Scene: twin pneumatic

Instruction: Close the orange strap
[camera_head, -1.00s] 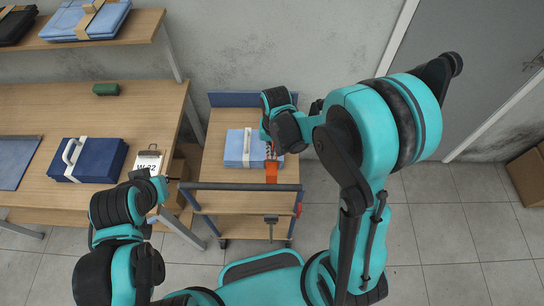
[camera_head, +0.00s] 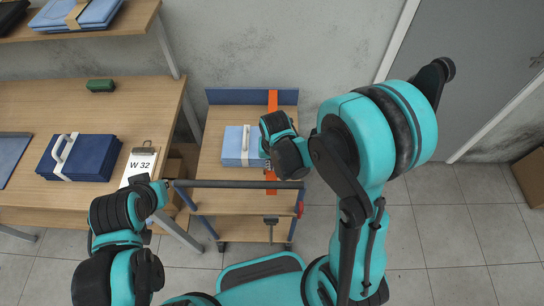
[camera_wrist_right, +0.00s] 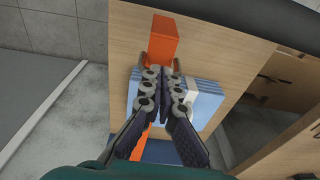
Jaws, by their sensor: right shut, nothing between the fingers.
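The orange strap (camera_head: 272,101) shows as an upright strip at the back of the cart in the head view, and a short part shows at the front edge. In the right wrist view a broad orange end (camera_wrist_right: 163,38) is beyond my fingertips, with another strip behind my left-hand finger. A light blue folded pack (camera_head: 236,146) with a white band lies on the cart. My right gripper (camera_wrist_right: 162,82) is shut and empty above the pack, between the two orange parts. Its wrist hides the strap's middle in the head view.
The cart (camera_head: 222,125) has a blue back wall, a dark front bar and a lower shelf. A wooden table (camera_head: 60,105) at left holds a dark blue pack, a clipboard marked W 32 and a green object. Open floor lies to the right.

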